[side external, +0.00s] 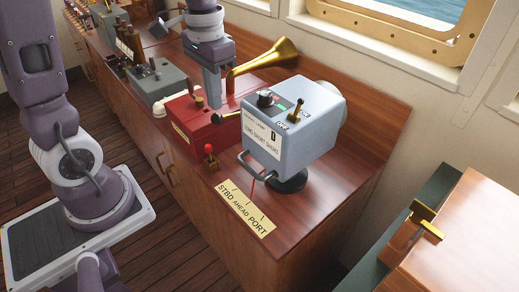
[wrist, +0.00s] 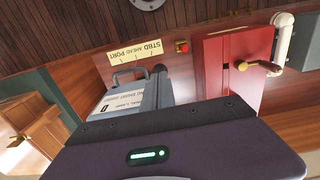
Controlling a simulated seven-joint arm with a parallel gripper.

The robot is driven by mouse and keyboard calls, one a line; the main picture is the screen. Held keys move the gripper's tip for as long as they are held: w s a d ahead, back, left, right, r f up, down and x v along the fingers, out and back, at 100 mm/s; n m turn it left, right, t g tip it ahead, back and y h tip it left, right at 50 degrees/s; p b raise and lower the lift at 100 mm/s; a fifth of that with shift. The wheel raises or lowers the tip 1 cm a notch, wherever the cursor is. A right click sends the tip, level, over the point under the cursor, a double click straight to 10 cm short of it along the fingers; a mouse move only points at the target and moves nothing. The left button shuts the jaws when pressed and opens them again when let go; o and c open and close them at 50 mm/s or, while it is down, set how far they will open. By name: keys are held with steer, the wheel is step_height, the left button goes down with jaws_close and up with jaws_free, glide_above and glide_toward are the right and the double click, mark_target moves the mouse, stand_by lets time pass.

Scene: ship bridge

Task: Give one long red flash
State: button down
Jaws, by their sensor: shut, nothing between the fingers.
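The signal lamp (side external: 315,128) is a pale blue-grey box on a round dark base. A black knob (side external: 266,98), a brass lever (side external: 296,112) and small red and green marks are on its top. Its front label reads "LONG SHORT SHORT" with a "0". A grey handle (side external: 258,164) is at its lower front. My gripper (side external: 213,105) points down, shut and empty, over the red box, left of the lamp and apart from its controls.
The red box (side external: 186,112) with a brass horn (side external: 265,62) stands beside the lamp. More consoles (side external: 152,78) stand at back left. The counter right of the lamp is clear.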

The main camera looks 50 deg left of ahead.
mark_target(216, 114)
steer(key=shift+f, duration=0.1)
stand_by(0.5)
steer(key=shift+f, duration=2.85)
steer(key=shift+r, duration=0.1)
stand_by(0.5)
steer(key=shift+r, duration=1.65)
steer(key=shift+r, duration=3.55)
